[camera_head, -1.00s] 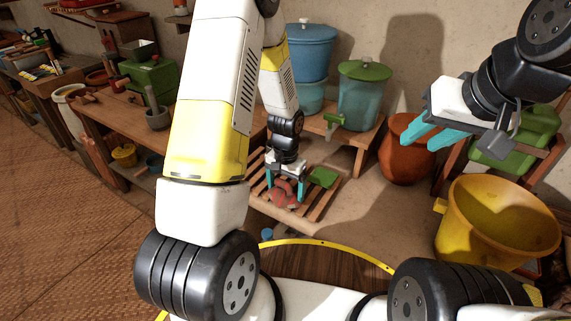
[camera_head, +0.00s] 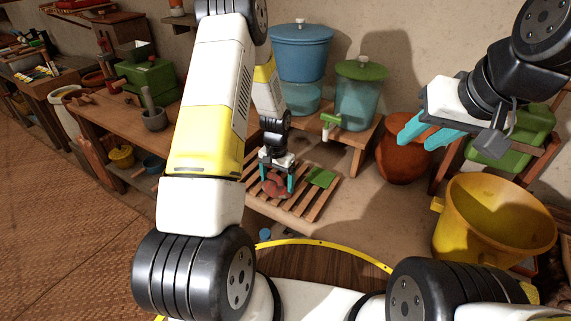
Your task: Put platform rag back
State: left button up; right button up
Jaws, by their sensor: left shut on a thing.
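A red rag (camera_head: 275,186) is between the teal fingers of my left gripper (camera_head: 277,182), which is shut on it. The gripper points down over the left part of a low slatted wooden platform (camera_head: 312,205). I cannot tell whether the rag touches the slats. A green cloth-like piece (camera_head: 321,177) lies on the platform to the right of the gripper. My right gripper (camera_head: 424,134) is up at the right, its teal fingers pointing left with nothing visible between them; the gap between them is hard to judge.
A blue water container (camera_head: 302,52) and a green-lidded one (camera_head: 358,98) with a tap stand on a bench behind the platform. A clay pot (camera_head: 402,150) and a large yellow tub (camera_head: 495,222) stand at the right. A long wooden bench (camera_head: 100,115) is at the left.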

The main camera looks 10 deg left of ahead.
pick_arm(q)
jog(key=shift+f, duration=0.1)
jog(key=o, duration=1.1)
notch_tip(320, 180, up, 12)
notch_tip(320, 180, up, 8)
jog(key=t, duration=0.1)
send_over(277, 178)
jog(key=s, duration=0.2)
jog(key=s+r+n+t, duration=0.1)
jog(key=s+r, duration=0.5)
jog(key=s, duration=0.1)
jog(key=s+d+r+n+t+h, duration=0.1)
jog(key=s+r+t, duration=0.1)
jog(key=s+r, duration=0.4)
jog(key=s+d+r+n+t+h, duration=0.1)
jog(key=s+r+t, duration=0.1)
jog(key=s+r, duration=0.5)
jog(key=shift+s+d+r, duration=0.1)
jog(key=shift+s+d, duration=0.05)
jog(key=shift+s, duration=1)
